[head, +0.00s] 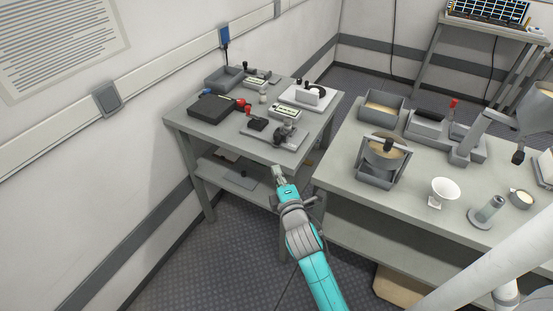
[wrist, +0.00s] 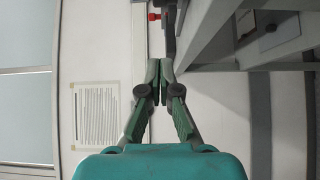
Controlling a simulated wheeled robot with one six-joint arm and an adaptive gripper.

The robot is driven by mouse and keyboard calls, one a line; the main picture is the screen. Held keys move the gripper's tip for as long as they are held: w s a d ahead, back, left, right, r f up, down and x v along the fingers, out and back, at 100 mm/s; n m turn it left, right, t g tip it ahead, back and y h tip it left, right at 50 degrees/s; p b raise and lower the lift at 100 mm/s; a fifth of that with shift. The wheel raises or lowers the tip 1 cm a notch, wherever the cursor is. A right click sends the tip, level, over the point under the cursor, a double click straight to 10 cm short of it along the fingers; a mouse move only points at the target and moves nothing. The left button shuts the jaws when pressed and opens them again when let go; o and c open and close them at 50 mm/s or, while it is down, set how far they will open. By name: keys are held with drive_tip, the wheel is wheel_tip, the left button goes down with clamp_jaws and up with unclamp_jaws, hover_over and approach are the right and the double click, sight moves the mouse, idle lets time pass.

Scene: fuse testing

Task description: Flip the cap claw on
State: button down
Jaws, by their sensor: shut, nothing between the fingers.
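My gripper (head: 277,172) is in front of the small left table, near its front edge and apart from the devices. In the wrist view its fingers (wrist: 159,82) are shut with nothing between them. A grey fixture with a small clamp-like part (head: 287,131) stands at the table's front, beyond my gripper. In the wrist view a red knob (wrist: 154,16) shows at the top.
A larger table (head: 338,178) on the right holds trays, a funnel and a stand. Floor (head: 230,245) is open in front.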

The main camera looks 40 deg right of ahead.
drive_tip(key=x, duration=0.3)
drive_tip(key=d+x, duration=0.1)
drive_tip(key=x, duration=0.7)
drive_tip(key=shift+s+d, duration=0.3)
drive_tip(key=shift+s, duration=0.15)
drive_tip(key=shift+w+d, duration=0.3)
drive_tip(key=shift+d, duration=0.45)
